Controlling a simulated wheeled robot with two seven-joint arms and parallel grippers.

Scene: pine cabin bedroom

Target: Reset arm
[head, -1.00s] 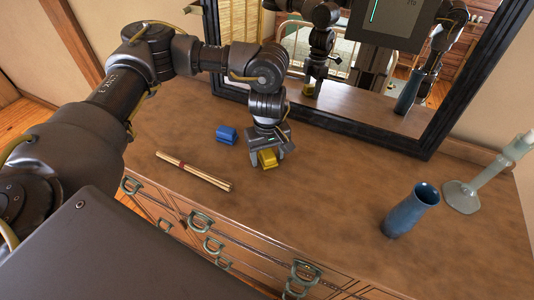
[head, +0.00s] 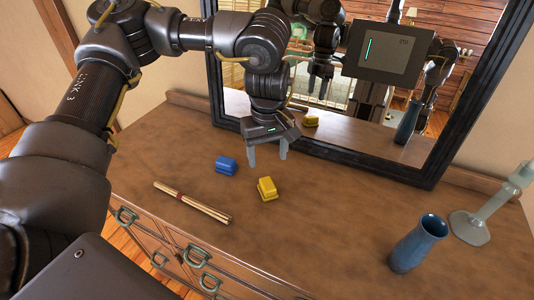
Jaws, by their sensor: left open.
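My left arm comes in from the left, and its gripper (head: 268,158) hangs open and empty above the dresser top, fingers pointing down. A yellow block-like item (head: 267,189) lies on the dresser just below and in front of the gripper, apart from the fingers. A small blue item (head: 226,165) lies to its left. My right gripper is not seen directly.
A bundle of thin sticks (head: 193,202) lies on the dresser top (head: 310,230) near the front left. A blue vase (head: 418,244) and a glass candlestick (head: 481,218) stand at the right. A dark-framed mirror (head: 437,160) stands behind, reflecting me.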

